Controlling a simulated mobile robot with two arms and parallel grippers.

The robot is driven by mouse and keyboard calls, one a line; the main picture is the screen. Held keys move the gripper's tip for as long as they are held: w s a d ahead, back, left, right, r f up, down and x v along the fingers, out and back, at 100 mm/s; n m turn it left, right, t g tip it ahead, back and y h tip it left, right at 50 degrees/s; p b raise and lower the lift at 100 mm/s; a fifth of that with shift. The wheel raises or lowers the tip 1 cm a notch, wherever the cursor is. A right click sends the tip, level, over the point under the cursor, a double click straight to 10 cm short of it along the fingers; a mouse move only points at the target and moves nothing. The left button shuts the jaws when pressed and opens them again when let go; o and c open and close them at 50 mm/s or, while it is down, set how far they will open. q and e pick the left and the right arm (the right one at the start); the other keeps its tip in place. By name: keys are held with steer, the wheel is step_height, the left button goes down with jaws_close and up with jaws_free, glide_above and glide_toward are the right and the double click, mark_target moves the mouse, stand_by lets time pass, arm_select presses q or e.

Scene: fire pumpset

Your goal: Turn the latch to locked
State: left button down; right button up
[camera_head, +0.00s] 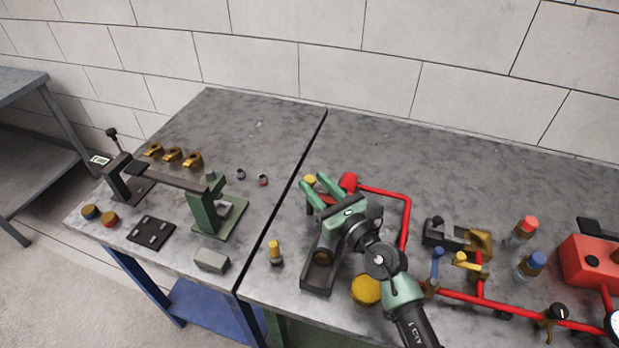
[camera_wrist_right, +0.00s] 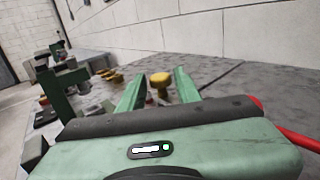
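My right gripper (camera_head: 312,182) reaches over the right table with its two green fingers apart. A yellow round knob (camera_head: 309,179) shows at its fingertips in the head view. In the right wrist view the same yellow knob (camera_wrist_right: 160,79) shows between the open fingers (camera_wrist_right: 160,74), with a gap on each side. I cannot tell whether the fingers reach around it or stay short of it. No part is clearly marked as the latch, and I cannot read a locked position. My left gripper is in neither view.
Red pipe (camera_head: 405,220) runs close to the right of my gripper. A dark open-topped block (camera_head: 318,270) and a yellow disc (camera_head: 366,290) lie near my arm. A green stand (camera_head: 205,210) is on the left table. The back of the right table is clear.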

steer(key=shift+x, duration=1.1)
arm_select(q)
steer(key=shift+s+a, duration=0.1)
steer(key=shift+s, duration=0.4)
arm_select(e)
steer(key=shift+w+a, duration=0.2)
steer(key=shift+w, duration=0.05)
jaws_close()
steer(key=m+h+p, duration=0.1)
steer(key=p, duration=0.1)
steer(key=shift+r+t+p, duration=0.3)
steer(key=shift+t+p, duration=0.1)
steer(key=shift+f+m+h+p, duration=0.2)
steer(key=shift+m+h+p, duration=0.15)
steer(key=shift+h, duration=0.25)
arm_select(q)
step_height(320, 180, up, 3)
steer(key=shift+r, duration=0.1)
arm_select(e)
steer(key=shift+f, duration=0.1)
